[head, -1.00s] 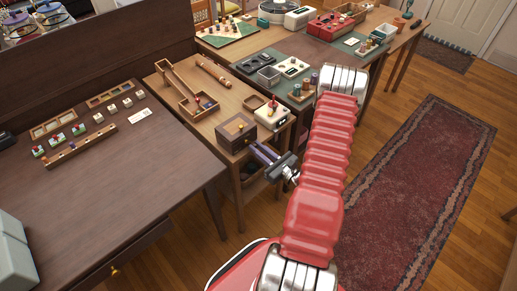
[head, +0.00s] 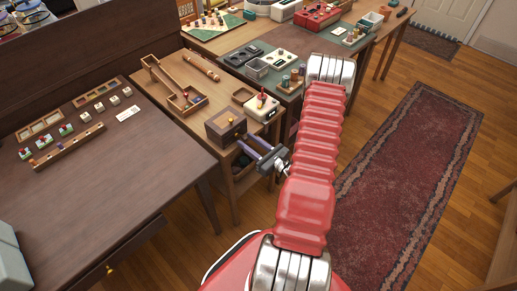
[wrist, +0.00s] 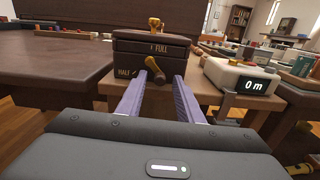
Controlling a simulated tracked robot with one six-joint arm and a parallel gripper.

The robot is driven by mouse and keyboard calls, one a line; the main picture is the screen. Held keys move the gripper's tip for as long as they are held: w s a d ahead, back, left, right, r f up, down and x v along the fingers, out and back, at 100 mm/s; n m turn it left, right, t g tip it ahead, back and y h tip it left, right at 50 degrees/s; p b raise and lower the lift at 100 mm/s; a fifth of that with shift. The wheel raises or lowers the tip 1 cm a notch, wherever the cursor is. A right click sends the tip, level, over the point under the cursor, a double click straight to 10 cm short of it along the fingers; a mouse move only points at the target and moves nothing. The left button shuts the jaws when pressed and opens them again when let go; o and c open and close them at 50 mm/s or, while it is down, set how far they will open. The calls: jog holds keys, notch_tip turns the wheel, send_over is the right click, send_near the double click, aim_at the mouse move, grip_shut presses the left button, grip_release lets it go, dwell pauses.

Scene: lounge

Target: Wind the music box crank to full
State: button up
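The music box (head: 218,132) is a small dark wooden box at the front of the light wooden table. In the wrist view its dark front (wrist: 128,58) bears the marks FULL at the top and HALF at the lower left. A crank (wrist: 155,70) with a brass hub sits on that front, its handle slanting down to the right. My gripper (head: 248,146) is in front of the box. In the wrist view its two purple fingers (wrist: 158,82) are apart, one on each side of the crank's lower end. Contact cannot be told.
A white device (wrist: 243,80) reading "0 m" stands close on the right of the box. A dark desk (head: 110,185) with small wooden racks is on the left. A wooden tray (head: 187,102) lies behind the box. Open floor and a red rug (head: 410,190) are on the right.

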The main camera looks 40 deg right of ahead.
jog(key=s, duration=1.3)
jog(key=shift+s+d, duration=0.15)
jog(key=shift+s, duration=0.2)
jog(key=shift+c, duration=0.5)
